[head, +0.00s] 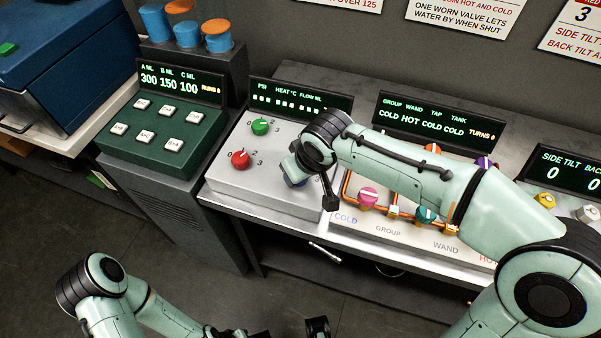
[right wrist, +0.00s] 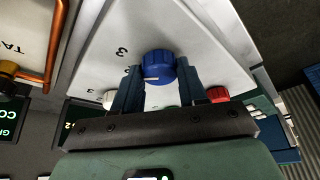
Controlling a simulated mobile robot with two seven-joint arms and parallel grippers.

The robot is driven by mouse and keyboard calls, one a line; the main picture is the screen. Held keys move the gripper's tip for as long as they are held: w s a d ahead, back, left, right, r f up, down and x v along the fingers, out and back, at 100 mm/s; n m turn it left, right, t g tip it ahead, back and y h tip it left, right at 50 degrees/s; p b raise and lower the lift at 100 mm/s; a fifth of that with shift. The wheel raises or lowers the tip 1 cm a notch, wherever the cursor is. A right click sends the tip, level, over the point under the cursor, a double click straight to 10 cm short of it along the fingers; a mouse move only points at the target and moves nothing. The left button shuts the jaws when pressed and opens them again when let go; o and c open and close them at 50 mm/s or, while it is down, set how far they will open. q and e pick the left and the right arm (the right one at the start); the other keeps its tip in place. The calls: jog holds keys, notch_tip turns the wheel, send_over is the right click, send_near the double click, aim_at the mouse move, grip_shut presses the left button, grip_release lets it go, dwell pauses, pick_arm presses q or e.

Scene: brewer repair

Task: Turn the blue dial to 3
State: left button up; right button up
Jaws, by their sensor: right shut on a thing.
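The blue dial (right wrist: 160,66) sits on the pale control box (head: 236,184). In the right wrist view it stands between my right gripper's (right wrist: 157,82) two fingers, which close on its sides. A short pale mark shows on the dial's face; I cannot tell which number it points to. A printed 3 is beside the dial.
A green dial (head: 260,127) and a red dial (head: 241,160) are on the same box, left of the blue one. A display (head: 300,100) stands behind. Orange pipes with a pink knob (head: 368,197) lie close on the right. The floor at front left is clear.

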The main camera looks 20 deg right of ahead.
jog(key=shift+a+m+h+b, duration=0.1)
jog(key=shift+m+h+b, duration=0.6)
jog(key=shift+m, duration=1)
jog(key=o, duration=1.1)
jog(key=shift+c, duration=0.2)
jog(key=p+v, duration=0.1)
jog(key=v, duration=1.2)
jog(key=shift+s+r+p, duration=0.15)
jog(key=shift+p, duration=0.25)
